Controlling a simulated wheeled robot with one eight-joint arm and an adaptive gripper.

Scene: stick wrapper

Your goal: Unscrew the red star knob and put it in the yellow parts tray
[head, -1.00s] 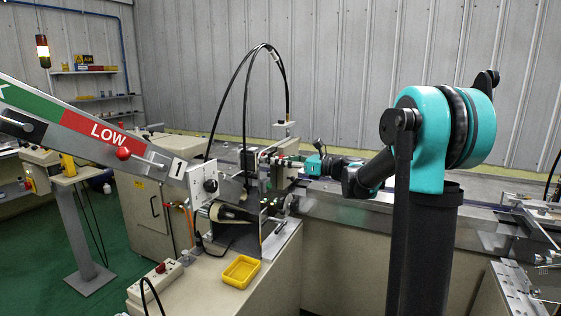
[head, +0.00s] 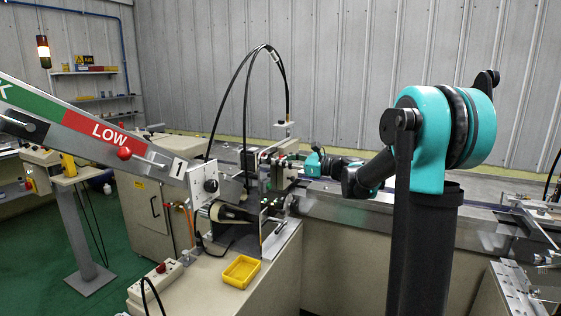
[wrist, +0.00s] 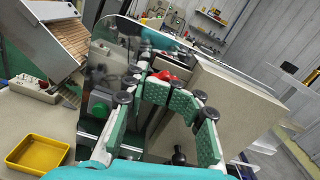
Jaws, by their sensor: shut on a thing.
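The red star knob (wrist: 165,76) shows in the wrist view as a small red shape at the fingertips, partly hidden by them. My gripper (wrist: 150,80) has green-padded fingers and is shut on the knob at the machine. In the head view my gripper (head: 280,164) reaches in from the right at the machine's far side, where the knob is too small to make out. The yellow parts tray (head: 241,271) lies on the beige bench top at the machine's near side. It also shows at lower left in the wrist view (wrist: 38,152) and looks empty.
A sloping feeder arm with a red ball knob (head: 124,153) rises to the left. Black cables (head: 243,85) arch above the work spot. A socket strip (head: 156,281) lies left of the tray. The bench top around the tray is mostly clear.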

